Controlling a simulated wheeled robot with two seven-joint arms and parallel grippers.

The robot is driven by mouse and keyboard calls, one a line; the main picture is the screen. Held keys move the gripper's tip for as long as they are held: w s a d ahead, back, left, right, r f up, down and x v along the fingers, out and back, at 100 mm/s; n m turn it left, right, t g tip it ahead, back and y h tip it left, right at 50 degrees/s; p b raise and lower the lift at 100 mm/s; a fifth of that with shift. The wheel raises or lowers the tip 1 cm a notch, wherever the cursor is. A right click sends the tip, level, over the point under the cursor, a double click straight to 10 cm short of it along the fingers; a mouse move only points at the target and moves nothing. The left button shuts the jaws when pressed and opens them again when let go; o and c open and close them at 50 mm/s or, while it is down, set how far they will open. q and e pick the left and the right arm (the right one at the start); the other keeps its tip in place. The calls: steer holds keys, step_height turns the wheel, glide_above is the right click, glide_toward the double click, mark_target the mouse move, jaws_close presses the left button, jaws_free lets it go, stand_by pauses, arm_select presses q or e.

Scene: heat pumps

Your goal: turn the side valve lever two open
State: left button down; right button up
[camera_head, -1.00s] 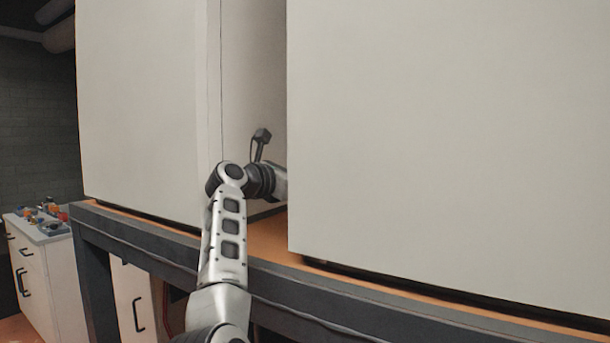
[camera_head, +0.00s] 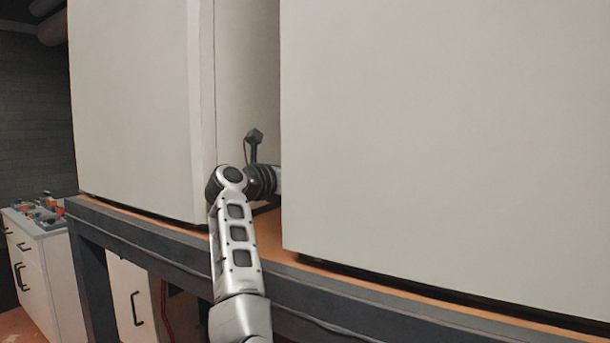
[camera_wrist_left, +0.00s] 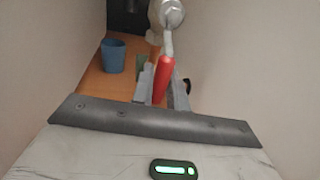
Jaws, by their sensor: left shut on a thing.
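A valve lever with a red grip (camera_wrist_left: 163,78) shows in the left wrist view, hanging from a pale metal valve fitting (camera_wrist_left: 167,14) at the top. My left gripper (camera_wrist_left: 162,90) is shut on the red grip, with its grey fingers on both sides of it. In the head view my left arm reaches into the gap between two large white units, and its wrist goes behind the right unit. The gripper and lever are hidden there. My right gripper is in neither view.
The left white unit (camera_head: 135,100) and right white unit (camera_head: 450,140) leave a narrow gap around my arm. Both stand on an orange-topped bench with a dark frame (camera_head: 170,235). A blue bucket (camera_wrist_left: 113,56) stands deeper in the gap. A white cabinet (camera_head: 45,265) is at far left.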

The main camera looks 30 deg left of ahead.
arm_select(q)
steer(key=c, duration=1.6)
jaws_free()
steer(key=shift+d+f, duration=0.1)
steer(key=shift+f, duration=0.05)
steer(key=shift+o, duration=0.7)
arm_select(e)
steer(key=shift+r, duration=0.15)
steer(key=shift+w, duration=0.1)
arm_select(q)
steer(key=b+v, duration=0.4)
steer(key=v, duration=1.2)
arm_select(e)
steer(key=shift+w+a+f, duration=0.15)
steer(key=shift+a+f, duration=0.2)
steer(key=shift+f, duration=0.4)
arm_select(q)
steer(key=shift+c, duration=0.3)
steer(key=shift+c, duration=1)
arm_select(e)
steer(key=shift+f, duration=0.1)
